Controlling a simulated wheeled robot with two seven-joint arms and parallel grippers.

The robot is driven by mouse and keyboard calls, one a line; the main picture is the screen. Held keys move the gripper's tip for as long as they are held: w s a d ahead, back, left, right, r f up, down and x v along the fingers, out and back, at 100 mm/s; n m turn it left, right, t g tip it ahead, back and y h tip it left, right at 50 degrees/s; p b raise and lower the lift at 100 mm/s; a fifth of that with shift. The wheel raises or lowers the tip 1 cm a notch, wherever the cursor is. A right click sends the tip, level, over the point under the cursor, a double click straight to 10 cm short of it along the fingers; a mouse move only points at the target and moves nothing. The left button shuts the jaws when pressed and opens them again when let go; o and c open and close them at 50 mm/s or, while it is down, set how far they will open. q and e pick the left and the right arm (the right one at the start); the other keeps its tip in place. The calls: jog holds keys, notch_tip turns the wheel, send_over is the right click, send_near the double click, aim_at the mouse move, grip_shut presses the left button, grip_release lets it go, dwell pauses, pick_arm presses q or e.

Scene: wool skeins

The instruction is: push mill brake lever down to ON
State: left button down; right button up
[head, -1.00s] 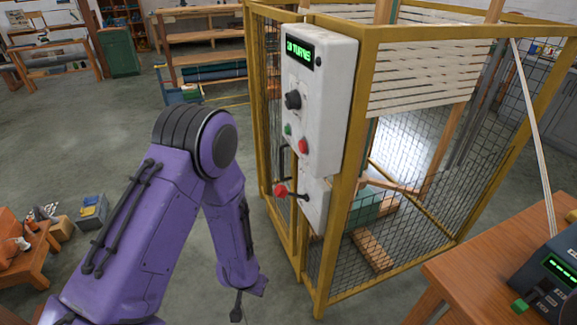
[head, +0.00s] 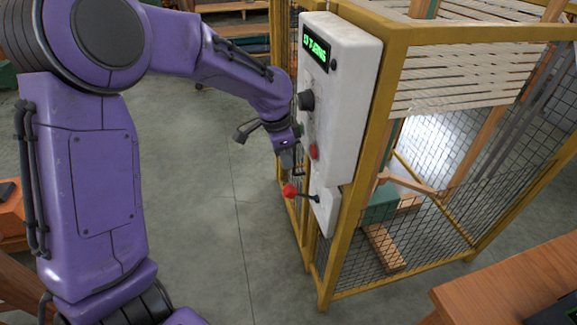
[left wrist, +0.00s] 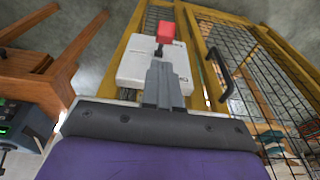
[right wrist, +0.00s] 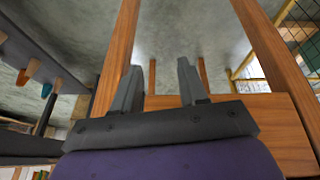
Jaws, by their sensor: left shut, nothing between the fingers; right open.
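The brake lever (head: 290,190) has a red knob on a black stem and sticks out from a small white box (head: 325,210) on the cage post. My left gripper (head: 298,167) is shut and empty, just above the red knob in the head view. In the left wrist view its closed fingertips (left wrist: 161,65) point toward the red knob (left wrist: 165,33) and the white box (left wrist: 140,62). I cannot tell whether they touch it. Any ON marking is unreadable. My right gripper (right wrist: 159,68) is open and empty, seen only in the right wrist view.
A larger white control panel (head: 345,80) with a green display, black dial (head: 306,101) and red button (head: 314,151) is above the lever. The yellow-framed mesh cage (head: 390,160) stands behind. A wooden table (head: 515,285) is at lower right. Floor left of the cage is clear.

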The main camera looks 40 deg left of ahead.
aim_at(294, 190)
pick_arm(q)
jog(key=f, duration=0.2)
jog(key=w+f, duration=0.1)
jog(key=f, duration=0.2)
jog(key=d+f, duration=0.1)
jog(key=f, duration=0.2)
jog(key=shift+w+f, duration=0.15)
jog(key=shift+f, duration=0.05)
